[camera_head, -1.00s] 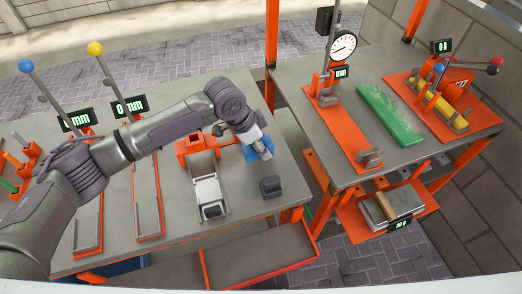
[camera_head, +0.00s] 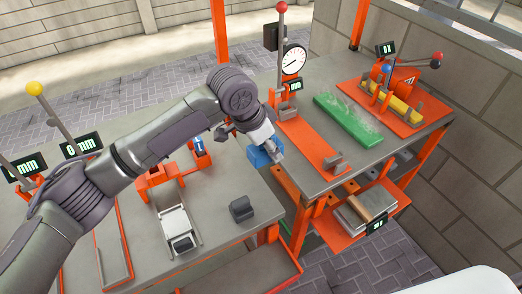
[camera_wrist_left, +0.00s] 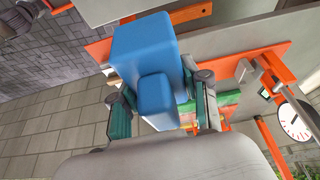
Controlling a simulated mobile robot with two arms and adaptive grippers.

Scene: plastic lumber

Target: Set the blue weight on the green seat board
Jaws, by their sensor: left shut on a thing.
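The blue weight (camera_head: 262,156) is a block held in my left gripper (camera_head: 272,146), above the right end of the near table. In the left wrist view the blue weight (camera_wrist_left: 150,62) sits between the two fingers of the left gripper (camera_wrist_left: 163,112), which are shut on it. The green seat board (camera_head: 348,122) lies flat on the far right table, to the right of the gripper and apart from it. Part of a green thing shows behind the fingers in the left wrist view. My right gripper is in neither view.
An orange fixture with a dial gauge (camera_head: 294,59) stands between the gripper and the green board. A red-handled press with a yellow bar (camera_head: 398,104) stands right of the board. A dark block (camera_head: 241,208) and a scale (camera_head: 178,232) are on the near table (camera_head: 215,215).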

